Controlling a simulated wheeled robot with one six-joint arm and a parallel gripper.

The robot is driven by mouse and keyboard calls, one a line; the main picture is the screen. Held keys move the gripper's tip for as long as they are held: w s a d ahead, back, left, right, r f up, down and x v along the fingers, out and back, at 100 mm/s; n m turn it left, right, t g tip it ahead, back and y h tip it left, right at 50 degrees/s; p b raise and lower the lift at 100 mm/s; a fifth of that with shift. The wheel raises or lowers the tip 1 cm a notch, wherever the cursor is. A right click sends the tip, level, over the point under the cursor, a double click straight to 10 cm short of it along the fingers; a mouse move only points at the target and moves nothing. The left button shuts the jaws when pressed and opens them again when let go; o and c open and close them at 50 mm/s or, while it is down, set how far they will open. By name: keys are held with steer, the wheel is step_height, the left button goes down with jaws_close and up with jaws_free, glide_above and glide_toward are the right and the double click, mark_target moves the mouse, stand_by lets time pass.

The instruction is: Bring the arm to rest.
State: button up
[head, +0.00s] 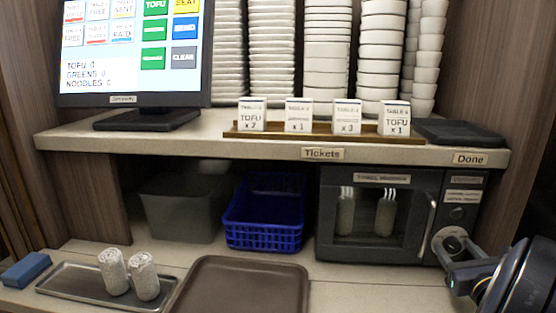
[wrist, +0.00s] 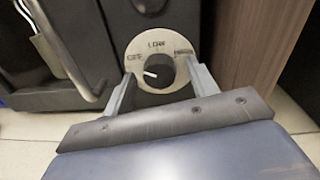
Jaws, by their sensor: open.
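My gripper (head: 456,258) is at the lower right of the head view, in front of the dial of the towel warmer (head: 335,247). In the wrist view my gripper (wrist: 159,82) has its two fingers apart, one on each side of the dark knob (wrist: 152,75). I cannot tell whether either finger touches the knob. The knob's white mark points left and slightly up, toward the left label on the round plate (wrist: 143,52). The top label reads LOW. Nothing is seen held between the fingers.
The warmer's door handle (head: 428,229) is just left of my gripper, and a wooden side panel (wrist: 236,45) is to the right. A shelf (head: 200,146) with tickets is above.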

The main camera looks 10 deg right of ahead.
steer(key=shift+m+p, duration=1.9)
steer(key=shift+p, duration=0.25)
steer(key=shift+a, duration=0.15)
